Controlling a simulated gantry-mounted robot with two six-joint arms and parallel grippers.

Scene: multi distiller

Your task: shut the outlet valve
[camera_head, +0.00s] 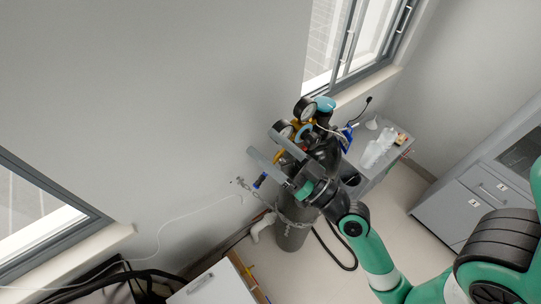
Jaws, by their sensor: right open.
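A dark gas cylinder (291,236) stands upright by the wall, with round pressure gauges (305,109) and fittings at its top. I cannot tell which part is the outlet valve. My right gripper (262,141) is open, its two grey fingers pointing up and left in front of the fittings. The gripper and wrist hide part of the cylinder top and the lower gauge. I cannot tell whether the fingers touch anything. My left gripper is out of view.
A grey bench (389,156) with clear bottles (375,151) stands right of the cylinder under a window. A grey cabinet (480,190) stands farther right. A black hose (328,254) lies by the cylinder's foot. A white box (215,287) stands at the lower front.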

